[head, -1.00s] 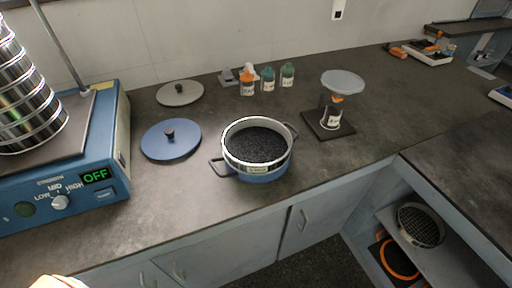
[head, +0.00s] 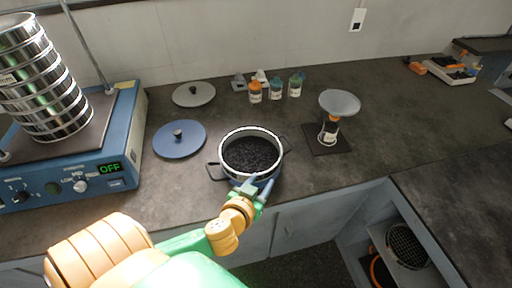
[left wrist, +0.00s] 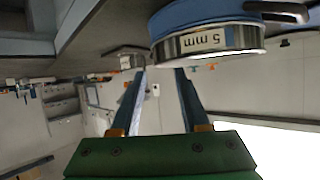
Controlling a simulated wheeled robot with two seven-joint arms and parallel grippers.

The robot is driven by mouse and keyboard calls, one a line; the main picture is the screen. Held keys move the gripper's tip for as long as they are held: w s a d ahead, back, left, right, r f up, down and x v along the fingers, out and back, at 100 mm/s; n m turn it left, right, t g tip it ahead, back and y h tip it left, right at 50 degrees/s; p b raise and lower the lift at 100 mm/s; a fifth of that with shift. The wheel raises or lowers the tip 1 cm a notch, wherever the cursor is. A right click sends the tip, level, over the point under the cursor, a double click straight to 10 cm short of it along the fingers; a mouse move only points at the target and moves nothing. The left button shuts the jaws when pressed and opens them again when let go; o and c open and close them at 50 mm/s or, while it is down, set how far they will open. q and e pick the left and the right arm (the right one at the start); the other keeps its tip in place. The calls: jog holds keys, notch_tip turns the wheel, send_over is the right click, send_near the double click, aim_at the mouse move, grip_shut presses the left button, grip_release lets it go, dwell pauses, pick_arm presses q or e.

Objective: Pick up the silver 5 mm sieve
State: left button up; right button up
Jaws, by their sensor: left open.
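The silver 5 mm sieve (head: 232,172) sits on a blue pot with dark side handles, on the counter, and holds dark granules. Its "5 mm" label shows upside down in the left wrist view (left wrist: 205,41), with the blue pot wall above it there. My left gripper (head: 252,188) is at the near side of the sieve and pot, its fingers pointing at them. In the left wrist view its two fingers (left wrist: 161,72) are apart with nothing between them. It covers part of the pot's front. My right gripper is not in view.
A blue shaker (head: 120,150) reading OFF carries a tall sieve stack (head: 48,85) at left. A blue lid (head: 180,145) and grey lid (head: 194,97) lie behind. Small bottles (head: 275,90) and a dish on a stand (head: 340,102) are farther right. The counter's right side is mostly clear.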

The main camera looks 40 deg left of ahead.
aim_at(279, 160)
pick_arm(q)
jog(key=shift+t, duration=0.3)
jog(key=x, duration=0.8)
jog(key=r+x, duration=0.1)
jog(key=x, duration=0.3)
jog(key=shift+w+d+r, duration=0.1)
jog(key=shift+w+d, duration=0.3)
grip_shut()
jog(key=shift+s, duration=0.15)
